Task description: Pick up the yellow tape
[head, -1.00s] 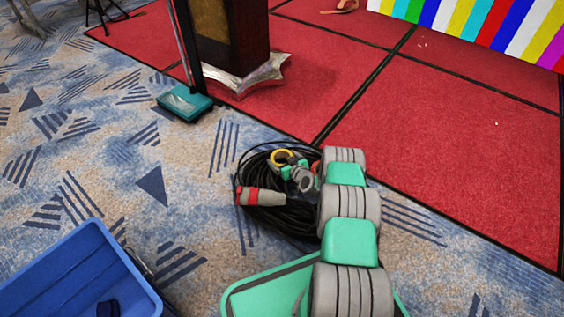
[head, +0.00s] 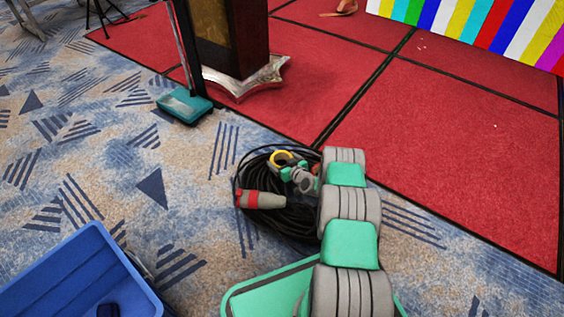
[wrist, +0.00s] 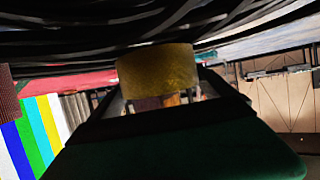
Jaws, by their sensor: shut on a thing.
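The yellow tape (head: 282,157) is a ring at the far side of a coil of black cable (head: 262,222). In the wrist view the yellow tape (wrist: 157,66) is between my fingers, close under the dark cable strands. My gripper (head: 287,164) is shut on the tape, at the end of my grey and green arm. In the wrist view my gripper (wrist: 160,98) is dark, and its fingertips are partly hidden by the tape. I cannot tell whether the tape touches the cable.
A grey and red connector (head: 262,199) lies on the coil's near side. A blue bin (head: 75,270) stands at the lower left. A teal-based stand (head: 184,104) and a dark lectern (head: 232,40) stand behind.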

